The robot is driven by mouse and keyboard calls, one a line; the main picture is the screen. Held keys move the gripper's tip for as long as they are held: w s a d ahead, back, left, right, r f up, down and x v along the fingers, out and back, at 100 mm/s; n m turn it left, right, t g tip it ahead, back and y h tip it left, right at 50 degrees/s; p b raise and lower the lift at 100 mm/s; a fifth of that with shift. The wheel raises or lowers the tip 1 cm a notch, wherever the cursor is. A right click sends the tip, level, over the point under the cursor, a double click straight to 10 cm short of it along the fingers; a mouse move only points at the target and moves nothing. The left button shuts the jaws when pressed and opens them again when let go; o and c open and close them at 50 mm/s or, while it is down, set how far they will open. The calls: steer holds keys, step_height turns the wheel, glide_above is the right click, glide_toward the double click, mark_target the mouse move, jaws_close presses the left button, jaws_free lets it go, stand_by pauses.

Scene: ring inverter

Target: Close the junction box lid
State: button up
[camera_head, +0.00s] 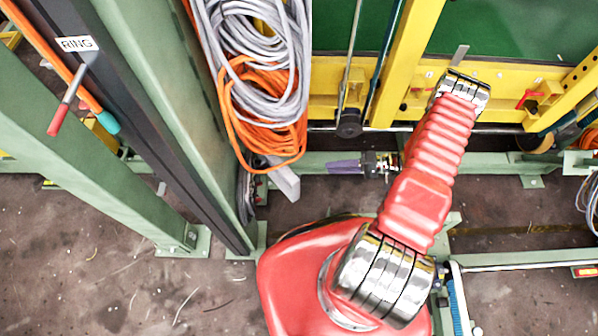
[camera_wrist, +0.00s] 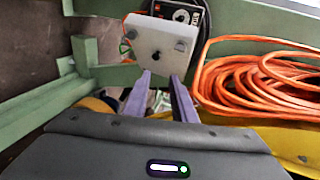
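In the wrist view, the junction box shows as a pale grey, square lid or front plate (camera_wrist: 160,45) with a small dark knob and dark marks. Orange and green wires show at its left edge. I cannot tell how far the lid stands open. My gripper (camera_wrist: 160,78) has two purple fingers, apart with nothing between them. Their tips are at the plate's lower edge in the picture; contact is unclear. In the head view, a purple finger of my gripper (camera_head: 330,167) points left towards a grey plate (camera_head: 284,182), probably the same lid, partly hidden by cables.
An orange cable coil (camera_wrist: 262,82) lies close right of the plate. A black unit with a dial (camera_wrist: 183,12) is behind it. Green beams (camera_wrist: 60,105) stand left. In the head view, grey cables (camera_head: 255,45) hang above, and yellow framing (camera_head: 400,60) stands behind my arm.

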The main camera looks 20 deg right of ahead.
steer(key=shift+s+f+t, duration=0.3)
steer(key=shift+f, duration=0.6)
steer(key=shift+a, duration=0.15)
steer(key=x, duration=1.3)
steer(key=shift+a, duration=0.3)
steer(key=shift+c, duration=0.3)
steer(key=shift+f, duration=0.1)
jaws_close()
